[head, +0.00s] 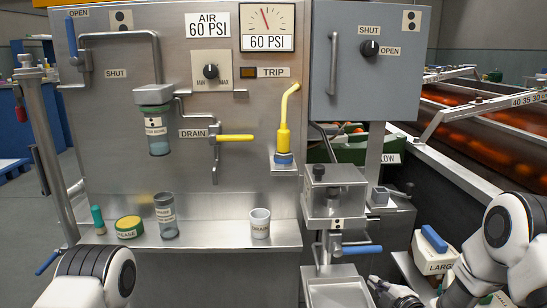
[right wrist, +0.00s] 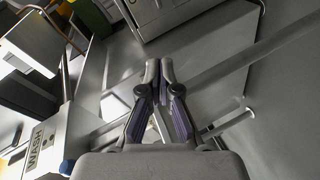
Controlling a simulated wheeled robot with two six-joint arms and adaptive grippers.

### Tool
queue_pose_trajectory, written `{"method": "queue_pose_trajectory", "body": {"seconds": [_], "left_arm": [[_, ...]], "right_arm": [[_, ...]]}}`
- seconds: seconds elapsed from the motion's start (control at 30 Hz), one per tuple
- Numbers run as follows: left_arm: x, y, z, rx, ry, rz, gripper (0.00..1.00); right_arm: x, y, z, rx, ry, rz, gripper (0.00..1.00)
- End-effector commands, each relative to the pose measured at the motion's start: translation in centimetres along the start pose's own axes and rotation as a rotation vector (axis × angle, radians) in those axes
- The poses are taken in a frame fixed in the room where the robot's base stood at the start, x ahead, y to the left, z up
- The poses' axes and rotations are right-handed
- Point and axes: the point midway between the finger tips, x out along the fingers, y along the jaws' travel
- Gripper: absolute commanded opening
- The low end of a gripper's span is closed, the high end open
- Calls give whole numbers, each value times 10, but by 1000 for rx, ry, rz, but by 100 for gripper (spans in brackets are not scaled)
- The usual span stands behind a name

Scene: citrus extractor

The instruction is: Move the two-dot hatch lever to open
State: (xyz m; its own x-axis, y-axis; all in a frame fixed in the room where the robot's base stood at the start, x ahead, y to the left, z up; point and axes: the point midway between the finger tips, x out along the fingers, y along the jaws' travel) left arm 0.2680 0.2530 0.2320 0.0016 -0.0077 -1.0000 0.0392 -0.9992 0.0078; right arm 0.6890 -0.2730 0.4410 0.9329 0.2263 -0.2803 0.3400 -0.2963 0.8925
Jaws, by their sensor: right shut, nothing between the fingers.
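A grey door panel (head: 350,85) at upper right carries a plate with two dots (head: 411,21). Beside it a black knob (head: 369,48) sits between SHUT and OPEN labels; its exact pointing is too small to tell. A small metal box (head: 335,190) below also bears a dotted plate (head: 337,224), with a blue-handled lever (head: 355,250) under it, lying roughly level. My right gripper (head: 385,290) is low at the right, below and right of that blue lever and apart from it. In the right wrist view the gripper (right wrist: 160,65) is shut and empty. My left gripper is out of view.
A ledge (head: 190,236) holds a GREASE tin (head: 129,227), a cup (head: 260,223) and a clear cylinder (head: 167,215). A yellow DRAIN lever (head: 235,138) sticks out. A metal tray (head: 338,293) lies below the box. A LARGE bin (head: 432,262) stands near my right arm.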

Motion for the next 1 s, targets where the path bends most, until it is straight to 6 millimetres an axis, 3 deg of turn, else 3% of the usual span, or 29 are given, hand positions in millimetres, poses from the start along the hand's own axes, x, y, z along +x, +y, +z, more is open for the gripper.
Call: {"method": "queue_pose_trajectory", "body": {"seconds": [0.17, 0.27, 0.4, 0.5, 0.6, 0.8, 0.83, 1.0], "left_arm": [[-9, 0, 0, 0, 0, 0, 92], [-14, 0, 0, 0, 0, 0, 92], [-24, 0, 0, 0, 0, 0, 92], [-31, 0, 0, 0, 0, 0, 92], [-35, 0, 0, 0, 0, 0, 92], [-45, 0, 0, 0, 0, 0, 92], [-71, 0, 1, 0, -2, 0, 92], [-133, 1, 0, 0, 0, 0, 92]], "right_arm": [[-28, -67, 4, 236, -101, -169, 0], [-57, -115, 7, 411, -203, -284, 0], [-130, -196, 7, 722, -455, -471, 0], [-190, -240, 4, 916, -670, -563, 0], [-247, -269, 0, 1063, -878, -613, 0], [-353, -298, -12, 1256, -1280, -628, 0], [-354, -272, -20, 1256, -1261, -621, 0], [-368, -217, -42, 1254, -1252, -621, 0]]}}
